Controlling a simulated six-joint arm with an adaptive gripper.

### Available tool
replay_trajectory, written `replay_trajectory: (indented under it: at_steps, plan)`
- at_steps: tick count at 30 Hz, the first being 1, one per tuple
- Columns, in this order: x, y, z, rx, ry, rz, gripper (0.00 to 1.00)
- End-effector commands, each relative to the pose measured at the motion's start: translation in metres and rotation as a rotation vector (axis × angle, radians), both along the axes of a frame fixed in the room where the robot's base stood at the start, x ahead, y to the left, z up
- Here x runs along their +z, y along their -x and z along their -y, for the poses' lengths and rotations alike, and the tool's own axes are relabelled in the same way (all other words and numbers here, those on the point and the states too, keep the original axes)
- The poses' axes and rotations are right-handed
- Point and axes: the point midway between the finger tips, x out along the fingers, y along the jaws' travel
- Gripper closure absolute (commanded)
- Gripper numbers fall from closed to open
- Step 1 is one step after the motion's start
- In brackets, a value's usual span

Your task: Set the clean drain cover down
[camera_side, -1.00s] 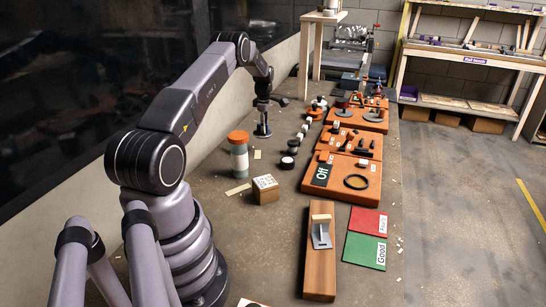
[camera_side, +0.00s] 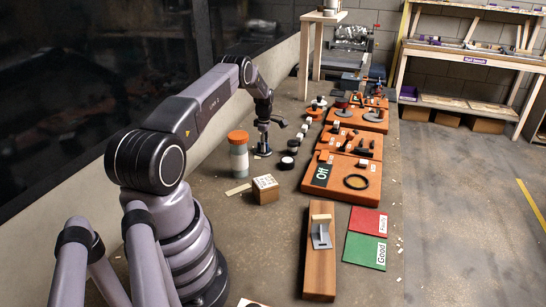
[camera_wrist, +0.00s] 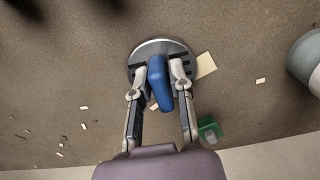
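The drain cover is a round grey metal disc with dark slots and a blue upright handle. In the wrist view the disc (camera_wrist: 160,46) lies beneath my fingertips, with the blue handle (camera_wrist: 160,85) between the two fingers. My gripper (camera_wrist: 159,70) is shut on that handle. In the side view my gripper (camera_side: 264,127) points down, with the drain cover (camera_side: 263,152) under it, low at the worktop left of the orange boards. I cannot tell whether the disc touches the surface. The fingers hide part of the disc.
An orange-lidded jar (camera_side: 239,152) stands close by on the left. A black-and-white round piece (camera_side: 287,162) and several small parts stand on the right. A beige card (camera_wrist: 207,65) lies beside the disc. A box (camera_side: 265,189) and a wooden block (camera_side: 320,255) are nearer the camera.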

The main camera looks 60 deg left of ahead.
Motion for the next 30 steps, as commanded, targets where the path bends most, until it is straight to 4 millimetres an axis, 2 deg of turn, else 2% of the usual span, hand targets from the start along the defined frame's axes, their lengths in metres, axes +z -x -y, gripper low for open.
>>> replay_trajectory:
  at_steps: [1, 4, 12, 16, 20, 27, 30]
  plan:
    - [0.000, 0.000, 0.000, 0.000, 0.000, 0.000, 0.71]
    - [0.000, 0.000, 0.000, 0.000, 0.000, 0.000, 0.59]
    - [0.001, 0.000, 0.000, 0.000, 0.000, 0.000, 0.59]
    - [0.010, -0.001, -0.001, 0.000, -0.002, 0.002, 0.59]
    - [0.033, -0.001, -0.001, 0.000, -0.004, 0.004, 0.59]
    - [0.086, -0.001, -0.001, 0.000, -0.003, 0.003, 0.59]
    - [0.103, 0.000, -0.001, 0.000, -0.003, 0.003, 0.59]
